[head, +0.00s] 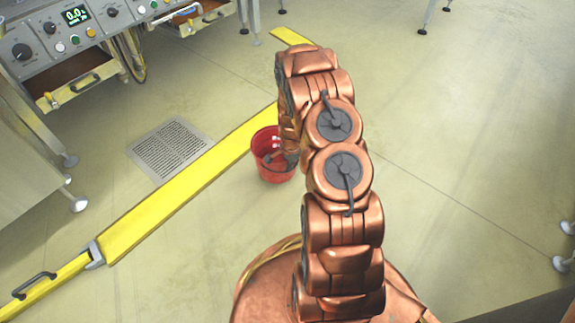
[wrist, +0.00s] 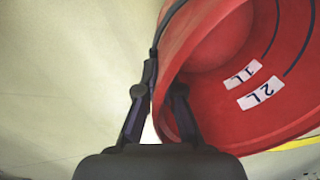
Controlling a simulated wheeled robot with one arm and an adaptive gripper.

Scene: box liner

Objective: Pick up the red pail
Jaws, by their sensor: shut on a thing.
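The red pail (head: 268,150) stands on the floor beside the yellow strip in the head view, partly hidden behind my copper arm. In the wrist view the pail (wrist: 215,50) fills the upper right, its open mouth facing the camera, with "1 L" and "2 L" labels inside. My gripper (wrist: 162,98) has one finger outside the pail's wall and one inside it, shut on the rim. In the head view the gripper is mostly hidden by the arm. I cannot tell whether the pail touches the floor.
A yellow strip (head: 185,190) runs diagonally across the floor beside the pail. A floor grate (head: 169,148) lies to its left. A control console (head: 75,40) with open drawers stands at the upper left. The floor to the right is mostly clear.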

